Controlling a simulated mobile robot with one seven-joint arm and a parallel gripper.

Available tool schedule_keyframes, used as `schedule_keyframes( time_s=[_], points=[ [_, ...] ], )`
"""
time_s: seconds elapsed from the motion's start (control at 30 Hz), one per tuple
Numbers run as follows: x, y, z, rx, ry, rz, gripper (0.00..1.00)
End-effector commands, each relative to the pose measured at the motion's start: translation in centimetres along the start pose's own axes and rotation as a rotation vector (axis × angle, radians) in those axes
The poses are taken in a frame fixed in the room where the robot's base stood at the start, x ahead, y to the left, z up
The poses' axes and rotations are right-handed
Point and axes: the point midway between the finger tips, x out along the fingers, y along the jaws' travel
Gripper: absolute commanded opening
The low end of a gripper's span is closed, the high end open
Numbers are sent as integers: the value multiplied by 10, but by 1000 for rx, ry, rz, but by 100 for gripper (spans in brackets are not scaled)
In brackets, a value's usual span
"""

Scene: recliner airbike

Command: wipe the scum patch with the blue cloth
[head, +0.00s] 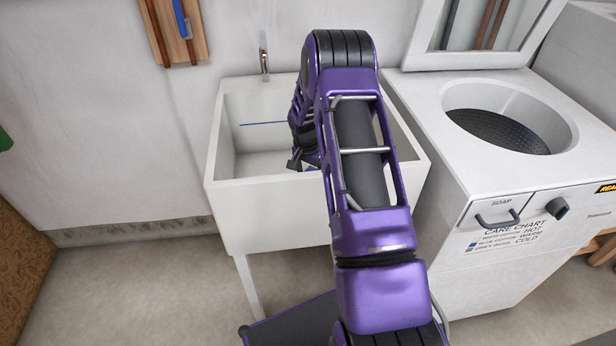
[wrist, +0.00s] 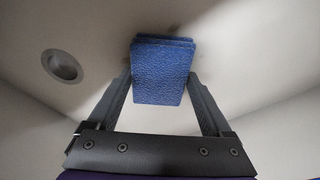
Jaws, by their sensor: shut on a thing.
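My gripper (wrist: 160,78) is shut on the blue cloth (wrist: 162,72), a folded, textured pad between its two dark fingers in the wrist view. The cloth is in front of a pale sink surface; I cannot tell whether it touches it. In the head view my gripper (head: 296,161) is down inside the white sink (head: 226,165), partly hidden by my purple arm. I cannot make out the scum patch clearly; the cloth and arm cover part of the basin.
A round drain (wrist: 62,66) lies left of the cloth. A thin blue line (head: 262,123) runs along the sink's back wall, below the tap (head: 264,62). A white washer (head: 440,200) with an open round top stands to the right. The sink's rim surrounds my gripper.

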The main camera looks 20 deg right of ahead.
Motion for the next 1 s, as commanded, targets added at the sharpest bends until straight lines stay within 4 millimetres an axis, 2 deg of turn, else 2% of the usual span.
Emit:
schedule_keyframes(
  time_s=[0.17,0.5,1.0],
  points=[
    [2,2,-6,2,-1,1,39],
    [-3,-2,11,-1,0,1,39],
    [-2,-4,23,2,0,1,39]
  ],
)
